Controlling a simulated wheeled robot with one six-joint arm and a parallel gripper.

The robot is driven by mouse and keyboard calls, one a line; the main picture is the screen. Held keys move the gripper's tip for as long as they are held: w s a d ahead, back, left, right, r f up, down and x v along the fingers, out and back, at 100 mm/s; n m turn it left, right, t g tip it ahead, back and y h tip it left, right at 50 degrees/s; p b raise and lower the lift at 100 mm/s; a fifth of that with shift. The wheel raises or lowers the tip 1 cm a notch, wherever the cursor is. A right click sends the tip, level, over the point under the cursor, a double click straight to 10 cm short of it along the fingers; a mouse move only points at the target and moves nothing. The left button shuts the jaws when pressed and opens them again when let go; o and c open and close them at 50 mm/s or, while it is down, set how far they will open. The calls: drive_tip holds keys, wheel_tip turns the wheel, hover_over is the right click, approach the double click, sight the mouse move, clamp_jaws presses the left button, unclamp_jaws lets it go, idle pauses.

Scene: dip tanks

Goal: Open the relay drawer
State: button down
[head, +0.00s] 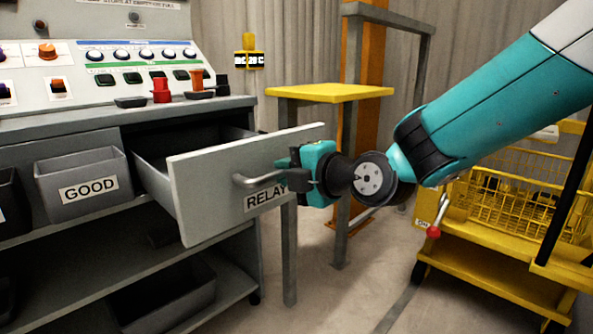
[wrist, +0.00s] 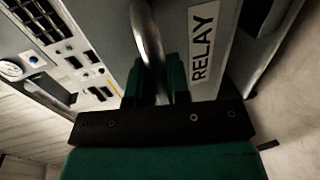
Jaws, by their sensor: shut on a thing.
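The relay drawer (head: 215,185) is a grey drawer with a white RELAY label, pulled well out from under the control console. Its interior shows as a dark open box behind the front panel. My gripper (head: 293,172) is at the drawer front, shut on the handle. In the wrist view, the handle (wrist: 147,45) runs between the green fingers, and the RELAY label (wrist: 202,42) is just to the right. The fingertips are partly hidden.
A grey GOOD bin (head: 80,203) sits left of the drawer. A yellow-topped stand (head: 330,92) is behind the gripper. A yellow wire-basket cart (head: 515,200) stands at the right. The console (head: 120,70) carries knobs and buttons. Some floor (head: 355,300) is clear in front.

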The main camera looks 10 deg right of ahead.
drive_tip(key=shift+s, duration=0.25)
drive_tip(key=c, duration=1.1)
unclamp_jaws()
drive_tip(key=shift+d, duration=0.1)
